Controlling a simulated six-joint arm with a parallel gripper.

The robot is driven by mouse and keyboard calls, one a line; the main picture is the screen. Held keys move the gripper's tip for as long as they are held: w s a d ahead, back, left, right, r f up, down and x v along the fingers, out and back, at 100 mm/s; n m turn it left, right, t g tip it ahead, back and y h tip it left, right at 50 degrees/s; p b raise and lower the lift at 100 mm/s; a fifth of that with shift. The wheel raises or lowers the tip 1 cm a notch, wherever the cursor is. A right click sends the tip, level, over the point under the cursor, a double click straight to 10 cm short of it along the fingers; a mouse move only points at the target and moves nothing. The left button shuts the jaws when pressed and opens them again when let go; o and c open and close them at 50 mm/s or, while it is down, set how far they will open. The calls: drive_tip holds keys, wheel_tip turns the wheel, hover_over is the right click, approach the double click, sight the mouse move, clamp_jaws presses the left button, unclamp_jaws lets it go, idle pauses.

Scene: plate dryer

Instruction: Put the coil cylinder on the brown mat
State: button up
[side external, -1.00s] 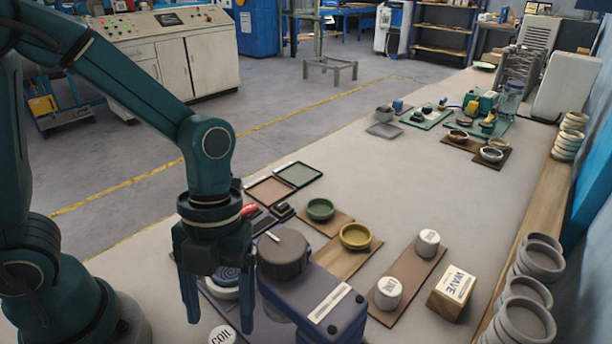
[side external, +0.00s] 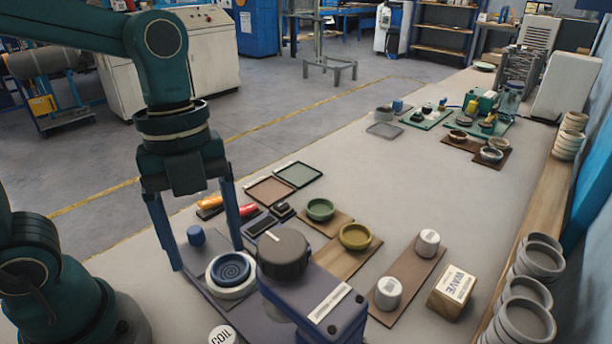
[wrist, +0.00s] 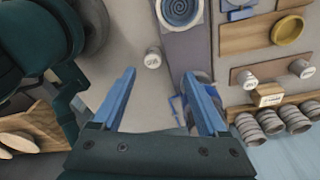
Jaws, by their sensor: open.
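The coil cylinder (side external: 222,336) is a short white cylinder marked COIL. It stands at the bottom edge of the side view, partly cut off, in front of the purple-grey machine base. In the wrist view the coil cylinder (wrist: 153,58) sits on the bare tabletop, just beyond the fingertips. The brown mat (side external: 415,262) lies to the right and holds two white cylinders, one near each end; it also shows in the wrist view (wrist: 273,68). My gripper (side external: 206,256) is open and empty, raised near the blue spiral dish; its blue fingers also show in the wrist view (wrist: 159,73).
The purple-grey machine with a dark round knob (side external: 283,252) stands between my gripper and the brown mat. A blue spiral dish (side external: 231,269) sits on its base. A wooden WAVE block (side external: 452,293) is right of the mat. Stacked grey bowls (side external: 525,310) line the right edge.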

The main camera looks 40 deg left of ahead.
drive_tip(key=a+n+t, duration=0.1)
drive_tip(key=n, duration=0.5)
drive_tip(key=a+n+t, duration=0.1)
drive_tip(key=n+t, duration=0.1)
drive_tip(key=n, duration=0.4)
drive_tip(key=a+r+n+t+y, duration=0.1)
drive_tip(key=a+n+t, duration=0.1)
drive_tip(key=n, duration=0.5)
drive_tip(key=shift+s+a, duration=0.1)
drive_tip(key=shift+s, duration=0.15)
drive_tip(key=shift+o, duration=0.5)
drive_tip(key=n, duration=0.1)
drive_tip(key=n+t, duration=0.1)
drive_tip(key=n, duration=0.1)
drive_tip(key=shift+a+r, duration=0.1)
drive_tip(key=shift+a, duration=0.2)
